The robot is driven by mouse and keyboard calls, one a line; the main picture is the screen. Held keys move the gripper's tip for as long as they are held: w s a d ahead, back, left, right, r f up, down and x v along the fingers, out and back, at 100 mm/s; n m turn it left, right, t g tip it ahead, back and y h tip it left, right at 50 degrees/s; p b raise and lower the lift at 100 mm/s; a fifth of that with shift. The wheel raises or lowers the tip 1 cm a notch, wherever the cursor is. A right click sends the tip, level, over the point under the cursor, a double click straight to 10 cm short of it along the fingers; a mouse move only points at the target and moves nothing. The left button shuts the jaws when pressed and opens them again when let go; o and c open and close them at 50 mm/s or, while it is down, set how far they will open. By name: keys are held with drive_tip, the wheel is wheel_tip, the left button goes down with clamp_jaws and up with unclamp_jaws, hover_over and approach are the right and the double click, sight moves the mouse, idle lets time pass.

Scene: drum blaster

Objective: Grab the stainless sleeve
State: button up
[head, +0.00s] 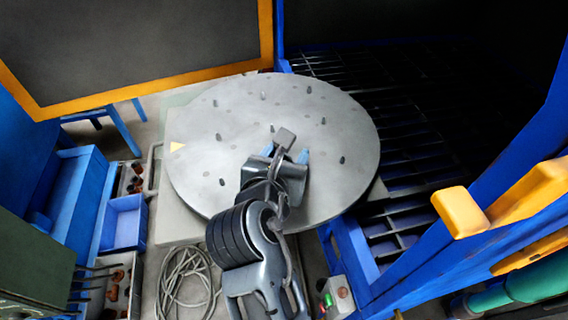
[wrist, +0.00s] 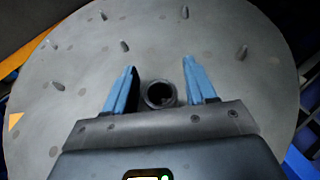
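A dark grey, hollow round piece, which looks like the stainless sleeve (wrist: 158,104), stands on the round grey table (wrist: 215,30) in the wrist view. Its open top faces my camera. My gripper (wrist: 159,64) is open, with one blue finger to the left of the sleeve and one to the right. A gap shows on both sides, and neither finger appears to touch it. The sleeve's lower part is hidden behind the gripper body. In the head view my gripper (head: 286,153) is over the near half of the table, and my arm hides the sleeve.
Several short dark pegs stand up from the table, one (head: 342,160) to the right of my gripper. A blue bin (head: 124,222) and coiled cable (head: 186,285) lie to the left and front. A blue frame with yellow pads (head: 461,212) stands at the right.

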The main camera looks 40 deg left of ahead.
drive_tip(key=c, duration=1)
drive_tip(key=shift+r, duration=0.1)
